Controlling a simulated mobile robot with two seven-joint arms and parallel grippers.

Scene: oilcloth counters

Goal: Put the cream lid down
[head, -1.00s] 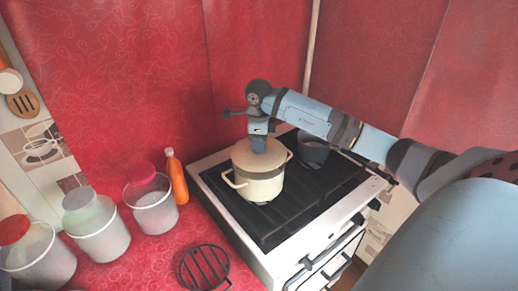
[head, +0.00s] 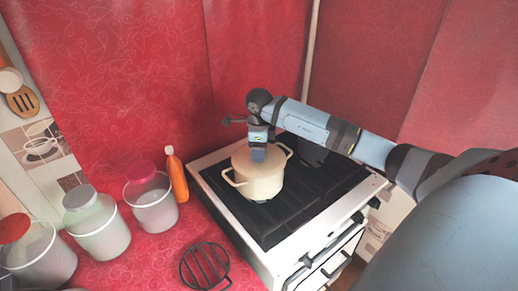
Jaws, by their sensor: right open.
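The cream lid (head: 246,161) sits on top of the cream two-handled pot (head: 261,186), which stands on the stove (head: 296,212). It looks level, though part of it is hidden behind my right gripper. My right gripper (head: 258,158) points down right over the middle of the lid and is open. Its fingertips are small here, and I cannot tell whether they touch the lid's knob. My left gripper is out of the frame.
A dark pan (head: 309,152) stands behind my right arm on the stove. On the red counter at left are several lidded jars (head: 152,200), an orange bottle (head: 176,175) and a black round trivet (head: 205,266). The stove's front right area is clear.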

